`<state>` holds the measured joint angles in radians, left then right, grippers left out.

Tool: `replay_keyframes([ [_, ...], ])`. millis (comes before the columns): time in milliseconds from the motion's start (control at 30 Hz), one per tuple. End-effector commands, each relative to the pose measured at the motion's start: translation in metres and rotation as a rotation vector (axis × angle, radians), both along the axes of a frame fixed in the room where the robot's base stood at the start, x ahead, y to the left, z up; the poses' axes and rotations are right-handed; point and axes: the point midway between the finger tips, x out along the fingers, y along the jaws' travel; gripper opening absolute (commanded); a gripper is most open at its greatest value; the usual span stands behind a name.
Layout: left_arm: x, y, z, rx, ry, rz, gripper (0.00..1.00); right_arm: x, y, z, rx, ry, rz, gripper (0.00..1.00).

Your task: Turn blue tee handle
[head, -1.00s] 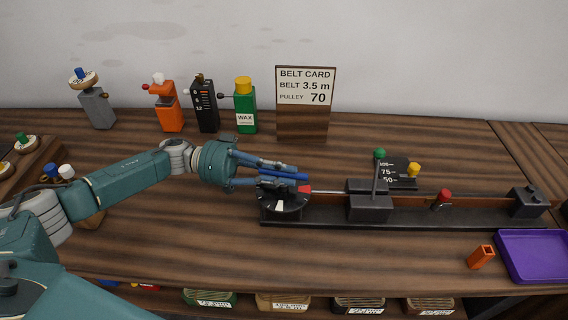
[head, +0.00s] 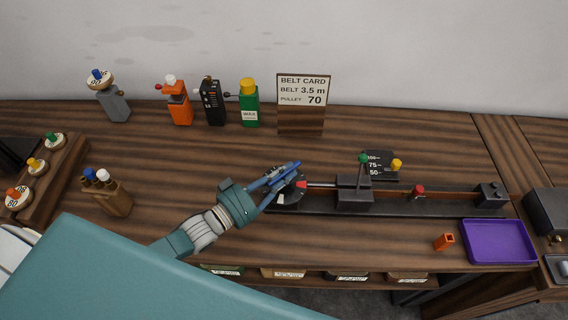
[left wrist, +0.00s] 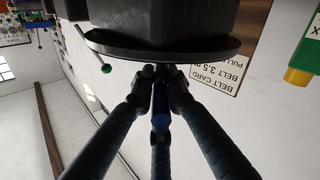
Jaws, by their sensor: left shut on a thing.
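The blue tee handle (head: 289,166) sits over the black round dial (head: 286,196) at the left end of the long black rail device (head: 420,205). My left gripper (head: 282,174) is shut on the blue handle, reaching it from the lower left. In the left wrist view the fingers close around the blue handle (left wrist: 160,104), below a dark round plate (left wrist: 165,52). The dial shows a white mark and a red pointer (head: 301,184) at its right. The fingers hide part of the handle. My right gripper is not in view.
A green-knobbed lever (head: 363,159), a scale plate with a yellow knob (head: 396,164) and a red knob (head: 417,190) are along the rail. An orange piece (head: 444,241) and purple tray (head: 497,241) lie at right. The belt card (head: 303,90) stands behind.

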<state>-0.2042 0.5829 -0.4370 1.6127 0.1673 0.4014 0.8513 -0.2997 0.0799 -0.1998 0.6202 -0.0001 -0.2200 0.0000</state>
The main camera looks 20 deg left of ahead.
Motion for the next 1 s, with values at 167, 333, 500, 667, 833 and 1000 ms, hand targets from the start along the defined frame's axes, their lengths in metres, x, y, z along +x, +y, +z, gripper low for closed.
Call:
replay_keyframes([
  [167,-0.0026,-0.0022,-0.0030,-0.008,0.013,0.160,0.00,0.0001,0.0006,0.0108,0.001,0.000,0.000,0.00],
  [333,-0.0021,-0.0017,-0.0050,-0.004,0.014,0.285,0.00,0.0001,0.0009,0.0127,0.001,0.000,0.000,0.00],
  [500,-0.0019,-0.0015,-0.0060,-0.001,0.014,0.374,0.00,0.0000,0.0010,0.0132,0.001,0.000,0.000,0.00],
  [667,-0.0014,-0.0013,-0.0061,0.002,0.013,0.428,0.00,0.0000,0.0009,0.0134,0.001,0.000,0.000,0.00],
  [833,-0.0014,-0.0012,-0.0063,0.005,0.012,0.454,0.00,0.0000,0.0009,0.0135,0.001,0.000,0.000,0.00],
  [1000,-0.0014,-0.0010,-0.0066,0.004,0.012,0.460,0.00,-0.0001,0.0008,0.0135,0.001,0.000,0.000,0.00],
])
